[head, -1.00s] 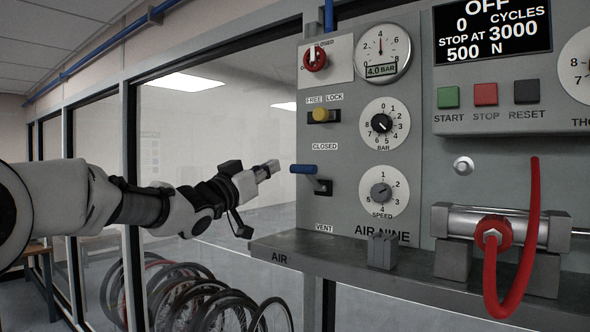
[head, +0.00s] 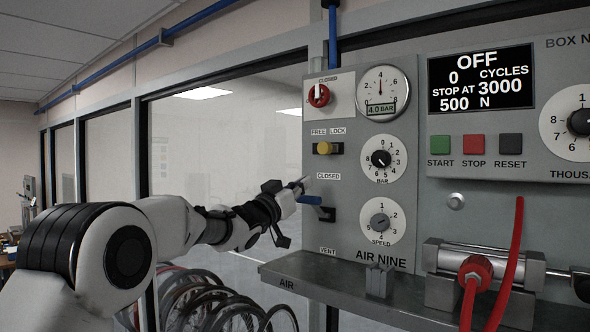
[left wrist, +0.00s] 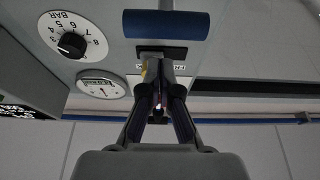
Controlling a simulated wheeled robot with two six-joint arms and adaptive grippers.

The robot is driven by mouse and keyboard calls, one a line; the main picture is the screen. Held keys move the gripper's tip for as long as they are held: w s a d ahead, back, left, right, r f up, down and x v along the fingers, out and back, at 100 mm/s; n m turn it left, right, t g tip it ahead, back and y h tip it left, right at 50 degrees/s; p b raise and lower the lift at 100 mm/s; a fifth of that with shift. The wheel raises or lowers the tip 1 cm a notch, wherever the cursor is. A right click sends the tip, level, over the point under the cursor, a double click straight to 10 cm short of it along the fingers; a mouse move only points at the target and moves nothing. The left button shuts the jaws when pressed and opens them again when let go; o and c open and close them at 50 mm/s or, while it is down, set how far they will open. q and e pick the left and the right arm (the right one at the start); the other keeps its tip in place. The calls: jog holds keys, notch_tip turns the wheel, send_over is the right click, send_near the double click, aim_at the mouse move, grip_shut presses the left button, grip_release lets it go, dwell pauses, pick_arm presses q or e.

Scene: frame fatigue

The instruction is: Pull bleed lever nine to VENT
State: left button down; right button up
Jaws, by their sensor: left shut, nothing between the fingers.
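The bleed lever has a blue bar handle (head: 310,200) on a stem from a dark slot on the AIR NINE panel (head: 345,235). The handle is up, nearer the CLOSED label (head: 328,177) than the VENT label (head: 328,251). My left gripper (head: 303,184) is shut and empty, just above the handle in the head view. In the left wrist view the handle (left wrist: 166,25) lies across the top, beyond the shut fingertips (left wrist: 158,72). Whether they touch it I cannot tell. My right gripper is not in view.
Above the lever are a yellow FREE/LOCK knob (head: 323,148) and a red valve (head: 319,95). A grey shelf (head: 330,279) juts out below. Dials (head: 382,158) sit to the right. Bicycle wheels (head: 215,300) stand at lower left.

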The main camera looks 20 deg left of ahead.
pick_arm(q)
jog(key=f+t+b, duration=0.1)
jog(key=b, duration=0.2)
jog(key=f+t+b, duration=0.1)
jog(key=f+b, duration=0.1)
jog(key=b, duration=0.1)
jog(key=f+t+h+b, duration=0.1)
jog(key=b, duration=0.2)
jog(key=shift+s+a+f, duration=0.25)
jog(key=shift+a+f, duration=0.1)
